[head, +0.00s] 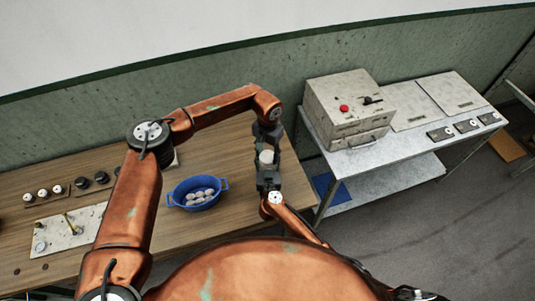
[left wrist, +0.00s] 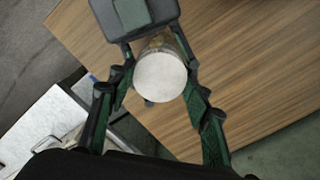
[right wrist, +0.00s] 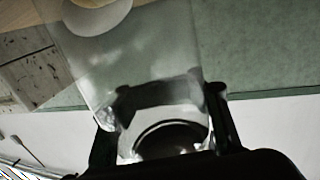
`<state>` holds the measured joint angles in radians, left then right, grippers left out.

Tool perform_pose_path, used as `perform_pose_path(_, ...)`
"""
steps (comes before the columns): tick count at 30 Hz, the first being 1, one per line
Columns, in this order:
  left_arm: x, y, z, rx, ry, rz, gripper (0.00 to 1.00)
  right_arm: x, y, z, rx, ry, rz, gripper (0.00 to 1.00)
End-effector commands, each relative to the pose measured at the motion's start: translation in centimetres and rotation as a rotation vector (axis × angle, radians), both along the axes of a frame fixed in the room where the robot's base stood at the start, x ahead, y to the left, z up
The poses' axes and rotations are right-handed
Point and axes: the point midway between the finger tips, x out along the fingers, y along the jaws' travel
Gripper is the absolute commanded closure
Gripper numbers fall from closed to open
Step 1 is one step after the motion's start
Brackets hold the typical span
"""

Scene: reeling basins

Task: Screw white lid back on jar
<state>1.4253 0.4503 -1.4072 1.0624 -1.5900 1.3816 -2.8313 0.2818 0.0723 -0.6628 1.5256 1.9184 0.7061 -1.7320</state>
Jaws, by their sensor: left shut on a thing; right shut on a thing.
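A round white lid (left wrist: 160,78) sits between the fingers of my left gripper (left wrist: 153,88), which is shut on it. The lid also shows as a small white spot in the head view (head: 266,157). A clear jar (right wrist: 150,60) fills much of the right wrist view, and my right gripper (right wrist: 165,125) is shut around it. In the head view my left gripper (head: 268,141) is above and my right gripper (head: 268,180) below, in line with each other. The lid covers the jar's end in the left wrist view; whether it is seated or threaded I cannot tell.
The grippers are over the right end of the wooden table (head: 227,152). A blue basin (head: 197,206) with several pale cocoons stands to their left. Further left are a metal plate (head: 66,232) and several knobs. A metal bench (head: 380,150) with a control box (head: 346,104) stands at right.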

Motion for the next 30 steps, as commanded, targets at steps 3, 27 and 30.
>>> perform_pose_path(3, 0.19, 0.03, 0.14, 0.0, -0.004, -0.118, 0.64, -0.08, 0.01, -0.15, 0.0, 0.002, 0.001, 1.0)
perform_pose_path(27, 0.07, 0.01, 0.03, 0.0, -0.002, -0.165, 0.37, -0.07, 0.02, -0.14, 0.0, 0.002, 0.0, 1.0)
perform_pose_path(30, 0.06, 0.01, 0.06, 0.001, -0.001, -0.165, 0.37, -0.06, 0.02, -0.14, 0.0, 0.002, 0.0, 1.0)
